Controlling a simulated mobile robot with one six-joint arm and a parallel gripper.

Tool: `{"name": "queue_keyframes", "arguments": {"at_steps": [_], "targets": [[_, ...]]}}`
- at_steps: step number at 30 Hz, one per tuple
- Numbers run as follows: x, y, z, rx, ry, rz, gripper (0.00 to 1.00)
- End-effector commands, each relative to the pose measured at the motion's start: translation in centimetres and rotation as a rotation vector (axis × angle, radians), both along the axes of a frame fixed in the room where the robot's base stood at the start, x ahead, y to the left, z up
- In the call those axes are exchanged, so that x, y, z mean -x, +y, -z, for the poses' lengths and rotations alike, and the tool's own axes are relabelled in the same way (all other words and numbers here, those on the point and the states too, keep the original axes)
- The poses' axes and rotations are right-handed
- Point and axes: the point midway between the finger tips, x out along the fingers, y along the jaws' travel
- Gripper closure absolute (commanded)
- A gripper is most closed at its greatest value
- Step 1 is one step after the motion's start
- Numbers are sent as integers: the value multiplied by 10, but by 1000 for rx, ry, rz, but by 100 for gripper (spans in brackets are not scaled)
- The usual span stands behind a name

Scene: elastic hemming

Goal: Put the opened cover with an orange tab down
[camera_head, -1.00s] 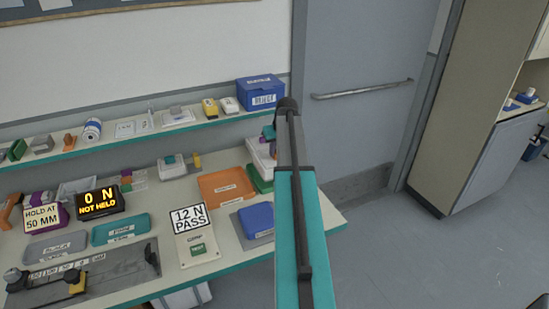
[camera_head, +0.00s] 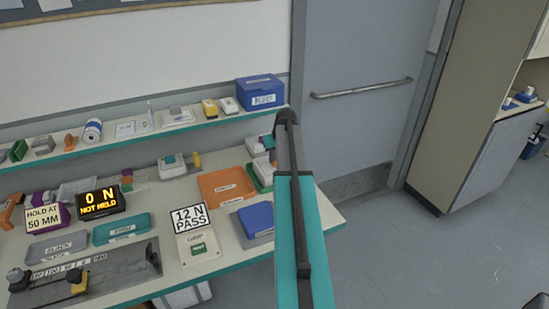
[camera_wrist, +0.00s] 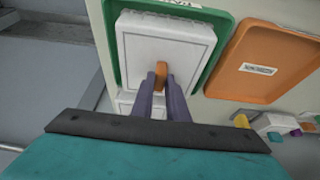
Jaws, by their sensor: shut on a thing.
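The white cover (camera_wrist: 165,38) fills the upper middle of the wrist view, in front of the green tray (camera_wrist: 225,28). Its orange tab (camera_wrist: 160,84) stands between the fingers of my gripper (camera_wrist: 161,72), which is shut on it. I cannot tell whether the cover touches what is beneath it. In the head view, white pieces (camera_head: 255,147) show at the back right of the bench, by the green tray (camera_head: 260,179). My arm hides part of them and my gripper there.
An orange tray (camera_head: 226,200) lies just left of the green tray, and a blue block (camera_head: 256,219) sits in front. A shelf (camera_head: 150,132) with several items runs behind the bench. A display (camera_head: 100,203) reads "0 N NOT HELD".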

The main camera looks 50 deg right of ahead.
Motion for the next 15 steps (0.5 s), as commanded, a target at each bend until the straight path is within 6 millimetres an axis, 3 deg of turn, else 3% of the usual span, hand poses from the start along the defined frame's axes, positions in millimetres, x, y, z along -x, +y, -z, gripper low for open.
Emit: {"name": "queue_keyframes", "arguments": {"at_steps": [3, 4, 7, 15], "targets": [[0, 0, 3, 0, 0, 0, 100], [0, 0, 3, 0, 0, 0, 85], [0, 0, 2, 0, 0, -1, 68], [-1, 2, 2, 0, 0, -2, 68]]}}
